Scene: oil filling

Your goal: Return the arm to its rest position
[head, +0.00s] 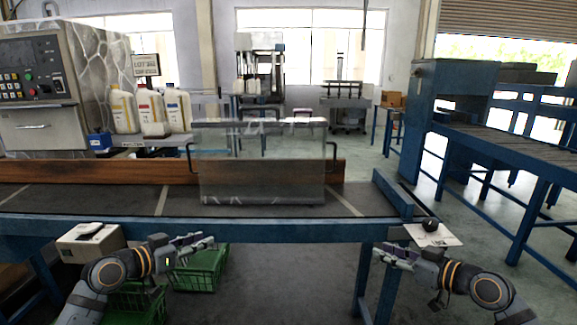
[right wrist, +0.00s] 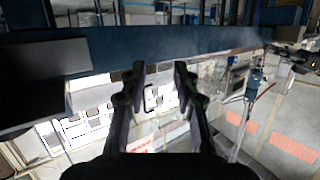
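My left gripper (head: 205,240) is in front of the blue table's front edge, low at left of centre, above a green basket. It is seen from the side, so its opening is unclear, and nothing shows in it. My right gripper (head: 382,250) is in front of the table's right end, pointing left. In the right wrist view its two fingers (right wrist: 160,68) stand apart with nothing between them, so it is open and empty.
A transparent box (head: 262,180) with dark handles stands on the conveyor table (head: 110,202). Several white jugs (head: 151,112) stand behind at left. Green baskets (head: 200,270) are below the left gripper. A black object (head: 430,225) lies on a white plate at right.

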